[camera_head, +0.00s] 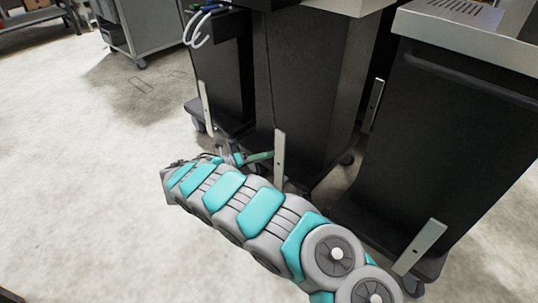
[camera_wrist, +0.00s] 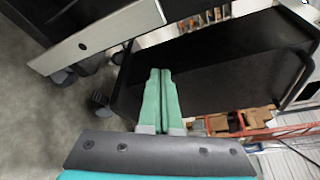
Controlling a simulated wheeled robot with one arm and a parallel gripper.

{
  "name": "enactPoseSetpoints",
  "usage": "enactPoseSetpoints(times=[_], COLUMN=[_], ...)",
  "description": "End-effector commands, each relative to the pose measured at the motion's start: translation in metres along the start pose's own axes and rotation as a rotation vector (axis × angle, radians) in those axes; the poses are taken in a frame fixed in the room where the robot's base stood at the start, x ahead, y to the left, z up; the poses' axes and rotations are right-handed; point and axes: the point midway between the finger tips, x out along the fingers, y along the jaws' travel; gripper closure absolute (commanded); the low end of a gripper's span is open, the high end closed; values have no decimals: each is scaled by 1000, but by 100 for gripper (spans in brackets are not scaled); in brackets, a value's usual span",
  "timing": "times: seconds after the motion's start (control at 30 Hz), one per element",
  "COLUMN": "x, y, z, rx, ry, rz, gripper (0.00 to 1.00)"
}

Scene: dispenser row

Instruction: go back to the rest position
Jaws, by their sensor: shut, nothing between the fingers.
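My arm reaches from the bottom right of the head view toward the dark cabinets. My gripper (camera_head: 268,155) is small there, low beside the base of the middle black cabinet (camera_head: 312,90), close to a grey metal strip (camera_head: 280,158). I cannot tell if it touches the strip. In the wrist view, the two green fingers of my gripper (camera_wrist: 161,72) lie side by side, shut and empty, in front of a black panel (camera_wrist: 225,70).
Another black cabinet (camera_head: 455,140) with a handle bar stands at right. A grey cart (camera_head: 150,28) stands at the back left. The pale floor (camera_head: 75,180) at left is clear. In the wrist view, a light metal strip (camera_wrist: 110,33) crosses the upper left and brown boxes (camera_wrist: 235,122) lie at right.

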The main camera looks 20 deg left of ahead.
Motion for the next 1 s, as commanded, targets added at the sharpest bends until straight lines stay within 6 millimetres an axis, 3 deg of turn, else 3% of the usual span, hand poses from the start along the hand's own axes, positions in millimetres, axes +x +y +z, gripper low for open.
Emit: enactPoseSetpoints(times=[0.33, 0.47, 0.57, 0.73, 1.0], x=[1, 16, 43, 96, 152], y=[-1, -19, -50, -122, -228], z=[0, -1, -7, -32, -103], rx=[3, 48, 136, 349, 708], ry=[2, 34, 93, 237, 475], rz=[-1, -14, -37, -98, -220], gripper=[100, 100, 100, 100, 100])
